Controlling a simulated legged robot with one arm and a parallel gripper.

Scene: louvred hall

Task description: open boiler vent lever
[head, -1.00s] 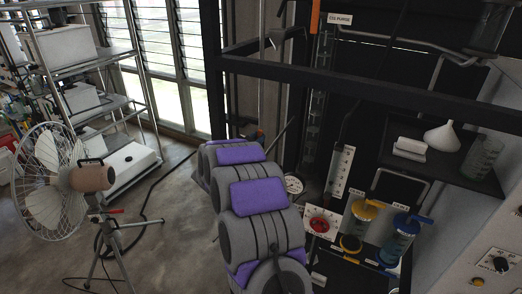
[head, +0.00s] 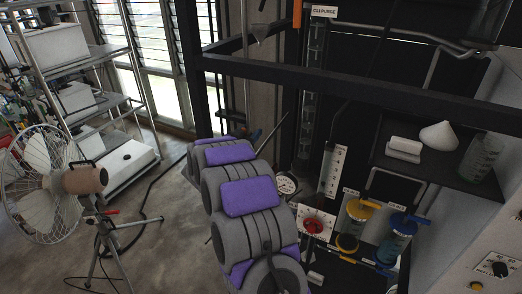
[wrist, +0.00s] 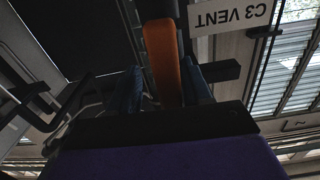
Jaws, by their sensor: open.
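In the wrist view an orange lever (wrist: 163,65) runs up the middle, beside an upside-down label reading C3 VENT (wrist: 232,14). My gripper (wrist: 160,88) is open, with one dark blue finger on each side of the lever. I cannot tell whether either finger touches it. The lever's lower end is hidden behind the dark front of my gripper. In the head view my grey and purple arm fills the middle, and my gripper cannot be made out there. An orange bar (head: 297,13) shows at the top edge; I cannot tell if it is the same lever.
A black frame bar (head: 350,85) crosses above my arm. A PURGE label (head: 324,11) hangs behind it. A red knob (head: 313,226), gauge (head: 286,185) and yellow and blue canisters (head: 394,238) stand right of my arm. A fan (head: 80,180) stands left on open floor.

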